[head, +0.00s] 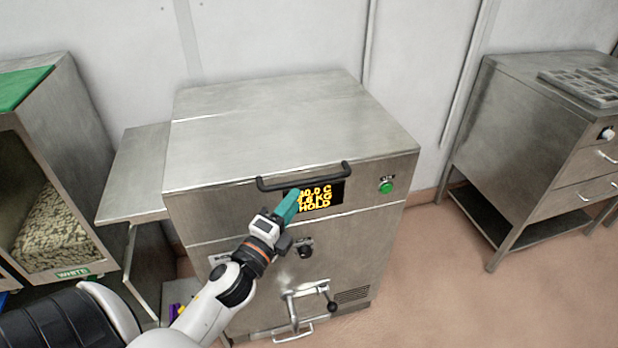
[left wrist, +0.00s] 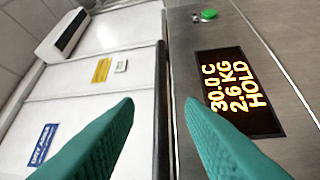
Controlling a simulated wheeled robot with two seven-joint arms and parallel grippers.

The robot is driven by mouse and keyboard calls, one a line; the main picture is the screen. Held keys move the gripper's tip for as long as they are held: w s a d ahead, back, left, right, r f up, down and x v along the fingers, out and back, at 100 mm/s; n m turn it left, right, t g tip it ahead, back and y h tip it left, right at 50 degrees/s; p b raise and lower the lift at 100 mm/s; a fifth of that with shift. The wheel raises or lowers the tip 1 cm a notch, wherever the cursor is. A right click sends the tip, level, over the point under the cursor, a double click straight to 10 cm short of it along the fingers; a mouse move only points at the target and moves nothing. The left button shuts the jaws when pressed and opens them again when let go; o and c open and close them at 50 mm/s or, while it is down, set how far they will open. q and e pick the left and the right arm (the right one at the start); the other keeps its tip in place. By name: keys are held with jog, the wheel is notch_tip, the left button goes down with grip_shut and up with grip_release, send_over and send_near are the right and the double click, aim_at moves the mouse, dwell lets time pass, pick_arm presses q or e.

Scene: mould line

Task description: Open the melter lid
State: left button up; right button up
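The melter (head: 190,215) is a steel cabinet in the middle of the head view. Its lid (head: 290,125) lies flat and closed on top. A black bar handle (head: 300,178) runs along the lid's front edge. My left gripper (head: 294,194) is at the front, just below the handle and over the left part of the display. In the left wrist view its teal fingers (left wrist: 158,103) are apart with nothing held. A dark upright strip, apparently the handle (left wrist: 161,110), shows between the fingertips; contact cannot be told. My right gripper is not in view.
The display (left wrist: 240,92) reads 30.0 C, 2.6 KG, HOLD. A green button (head: 386,187) is right of it. A knob (head: 305,250) and a lever valve (head: 310,298) are below. A pellet bin (head: 60,225) stands left, a steel cabinet (head: 530,120) right.

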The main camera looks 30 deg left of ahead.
aim_at(309, 178)
pick_arm(q)
jog(key=w, duration=0.5)
jog(key=w+r+p, duration=0.1)
jog(key=w, duration=0.2)
jog(key=shift+a, duration=0.25)
grip_shut()
